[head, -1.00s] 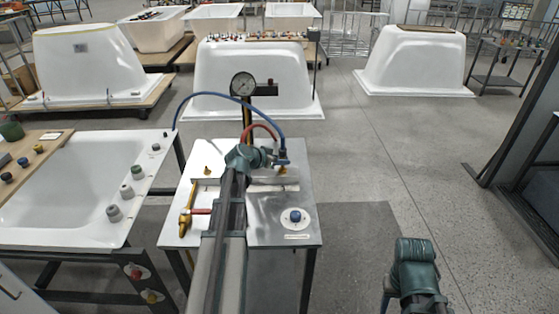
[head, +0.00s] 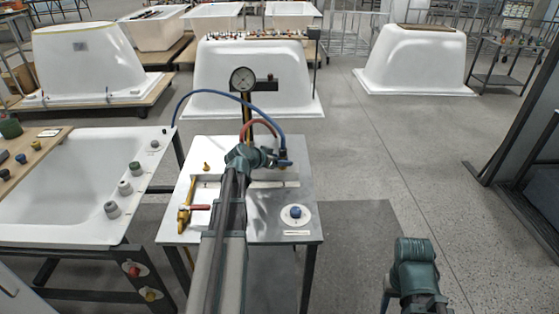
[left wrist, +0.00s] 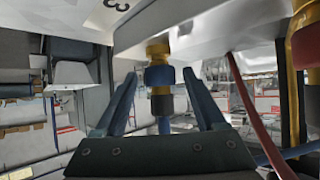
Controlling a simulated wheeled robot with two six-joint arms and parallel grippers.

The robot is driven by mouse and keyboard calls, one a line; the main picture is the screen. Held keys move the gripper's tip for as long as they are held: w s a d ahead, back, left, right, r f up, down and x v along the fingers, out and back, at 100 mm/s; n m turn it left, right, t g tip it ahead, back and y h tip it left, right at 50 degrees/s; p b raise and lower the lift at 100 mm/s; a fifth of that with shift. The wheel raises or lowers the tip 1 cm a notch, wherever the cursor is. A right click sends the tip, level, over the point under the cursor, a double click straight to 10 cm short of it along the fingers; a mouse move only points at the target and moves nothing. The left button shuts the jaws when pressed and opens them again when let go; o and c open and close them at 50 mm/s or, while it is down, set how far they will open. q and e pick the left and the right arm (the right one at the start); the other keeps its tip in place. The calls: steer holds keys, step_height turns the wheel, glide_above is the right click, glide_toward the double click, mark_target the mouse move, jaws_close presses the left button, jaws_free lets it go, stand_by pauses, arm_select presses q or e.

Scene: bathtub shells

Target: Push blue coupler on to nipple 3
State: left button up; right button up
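The blue coupler (head: 283,154) is on the end of the blue hose, at the far right part of the metal-topped bench (head: 265,232). In the left wrist view the blue coupler (left wrist: 159,77) sits in line with and against a brass nipple (left wrist: 157,47), below a white surface marked 3 (left wrist: 122,5). I cannot tell how deeply it is seated. My left gripper (head: 280,160) is at the coupler. In the left wrist view its fingers (left wrist: 160,88) stand on both sides of the coupler with small gaps. My right gripper (head: 414,268) hangs over the floor at the lower right, fingertips unclear.
A pressure gauge (head: 243,80) stands behind the bench. A red hose (head: 262,124) arches beside my gripper. A yellow valve (head: 184,217) with a red handle and a blue knob (head: 295,212) are on the bench. A white tub (head: 75,190) is at left.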

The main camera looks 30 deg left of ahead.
arm_select(q)
steer(key=p+v, duration=0.7)
steer(key=v, duration=0.6)
steer(key=shift+s+r, duration=0.2)
steer(key=shift+s, duration=0.2)
stand_by(0.3)
steer(key=d+f+g, duration=0.2)
steer(key=d, duration=0.5)
steer(key=s+d+f+m+g+h, duration=0.1)
steer(key=d+f+g, duration=0.1)
steer(key=d, duration=0.6)
steer(key=s+d+f+m+g+h, duration=0.1)
steer(key=d+f+g, duration=0.1)
steer(key=d, duration=0.6)
steer(key=shift+d+f, duration=0.25)
steer(key=shift+f, duration=0.15)
steer(key=s+d+f+g+y, duration=0.3)
steer(key=s+d+g+y, duration=0.2)
steer(key=s+d, duration=0.8)
steer(key=shift+s+d+g, duration=0.3)
steer(key=shift+s+d, duration=0.1)
steer(key=shift+d, duration=0.7)
